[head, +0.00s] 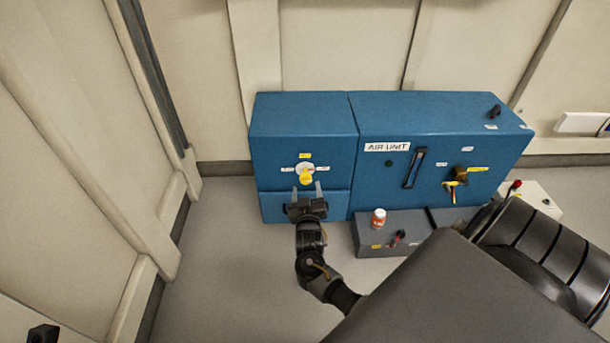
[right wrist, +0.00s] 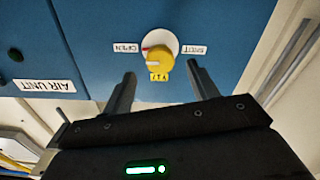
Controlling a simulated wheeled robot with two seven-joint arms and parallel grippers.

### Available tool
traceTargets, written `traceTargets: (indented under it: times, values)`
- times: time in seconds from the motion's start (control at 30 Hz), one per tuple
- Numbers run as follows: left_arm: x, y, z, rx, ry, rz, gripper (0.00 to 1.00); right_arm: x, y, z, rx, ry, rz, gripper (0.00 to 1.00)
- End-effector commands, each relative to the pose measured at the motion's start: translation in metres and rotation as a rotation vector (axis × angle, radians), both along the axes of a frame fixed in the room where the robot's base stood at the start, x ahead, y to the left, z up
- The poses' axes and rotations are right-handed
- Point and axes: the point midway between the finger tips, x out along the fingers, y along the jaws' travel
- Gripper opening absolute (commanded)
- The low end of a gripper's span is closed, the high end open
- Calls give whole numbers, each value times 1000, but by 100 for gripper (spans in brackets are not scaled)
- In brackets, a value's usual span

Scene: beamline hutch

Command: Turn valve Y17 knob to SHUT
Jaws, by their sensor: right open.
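The valve Y17 knob (head: 306,177) is yellow on a white round plate, on the front of the blue cabinet's left section. The right wrist view shows the knob (right wrist: 159,60) upside down, with its Y17 tag (right wrist: 159,77). A red mark on the knob's edge faces the OPEN label (right wrist: 126,48). The SHUT label (right wrist: 191,50) is on the opposite side. My right gripper (head: 306,191) is open and empty just in front of the knob, its fingertips (right wrist: 161,70) apart on either side and seemingly not touching it. My left gripper is not in view.
The blue AIR UNIT cabinet (head: 440,118) extends right, with a black handle (head: 413,167) and a yellow-handled valve (head: 454,185). Floor is clear to the left.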

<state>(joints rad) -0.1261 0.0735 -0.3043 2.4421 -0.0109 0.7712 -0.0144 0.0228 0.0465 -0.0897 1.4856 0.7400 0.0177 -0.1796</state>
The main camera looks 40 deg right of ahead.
Motion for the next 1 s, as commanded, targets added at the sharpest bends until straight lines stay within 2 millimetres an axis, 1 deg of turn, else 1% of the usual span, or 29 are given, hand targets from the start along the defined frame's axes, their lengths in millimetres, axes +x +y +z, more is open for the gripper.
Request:
traceTargets:
  times: [0.03,0.2,0.4,0.53,0.8,0.87,1.0]
  values:
    - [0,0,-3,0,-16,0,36,9,-6,-3,-3,-2,1,59]
    - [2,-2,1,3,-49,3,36,34,-25,-3,-2,-1,2,59]
    - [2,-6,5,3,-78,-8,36,53,-39,-3,-1,0,2,59]
    - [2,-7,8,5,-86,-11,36,58,-43,-2,0,2,3,59]
    - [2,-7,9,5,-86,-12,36,59,-44,-1,0,2,3,59]
    - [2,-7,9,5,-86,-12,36,59,-43,-1,0,2,3,52]
    - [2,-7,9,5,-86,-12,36,59,-43,-1,0,2,3,34]
